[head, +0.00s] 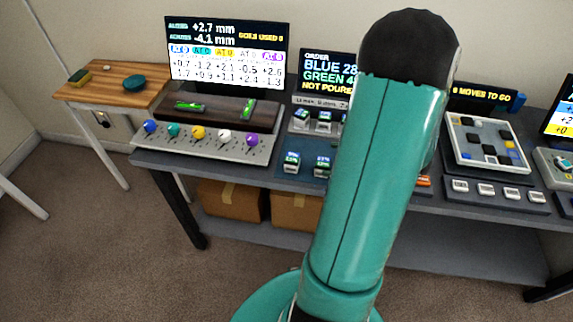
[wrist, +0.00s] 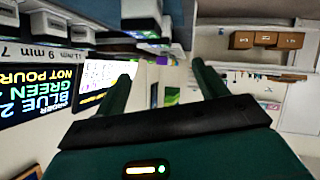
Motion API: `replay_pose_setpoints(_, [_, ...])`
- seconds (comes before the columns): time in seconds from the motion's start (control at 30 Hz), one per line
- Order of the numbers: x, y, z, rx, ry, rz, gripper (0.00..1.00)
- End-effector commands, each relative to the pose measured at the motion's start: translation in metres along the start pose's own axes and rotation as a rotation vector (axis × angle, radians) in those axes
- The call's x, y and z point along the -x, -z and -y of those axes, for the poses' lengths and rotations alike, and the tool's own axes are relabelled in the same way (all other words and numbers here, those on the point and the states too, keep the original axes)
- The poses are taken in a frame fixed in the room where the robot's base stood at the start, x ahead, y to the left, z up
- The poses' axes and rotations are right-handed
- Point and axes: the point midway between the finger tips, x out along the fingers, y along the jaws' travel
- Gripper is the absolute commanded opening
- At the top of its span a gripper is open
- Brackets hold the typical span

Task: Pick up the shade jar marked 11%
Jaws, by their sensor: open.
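Small jars with green and white labels stand on the bench in the head view. One jar (head: 291,162) is left of another jar (head: 322,166). Their labels are too small to read surely, so I cannot tell which is marked 11%. Others may be hidden behind my arm. My gripper (wrist: 162,72) is open and empty in the wrist view, its two green fingers spread apart. That view is upside down. In the head view my gripper is hidden behind my teal arm.
A grey panel with coloured knobs (head: 199,143) is left of the jars. An order screen (head: 327,72) stands behind them. A board with tiles (head: 486,143) is to the right. A wooden side table (head: 112,88) is far left. Cardboard boxes (head: 231,200) sit below the bench.

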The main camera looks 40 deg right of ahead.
Motion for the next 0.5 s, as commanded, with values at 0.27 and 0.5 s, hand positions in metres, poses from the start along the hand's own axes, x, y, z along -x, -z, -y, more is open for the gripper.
replay_pose_setpoints(0.27, [-0.043, -0.002, -0.001, -0.004, -0.004, 0.001, 0.71])
replay_pose_setpoints(0.5, [-0.078, -0.002, -0.001, -0.002, -0.005, 0.001, 0.71])
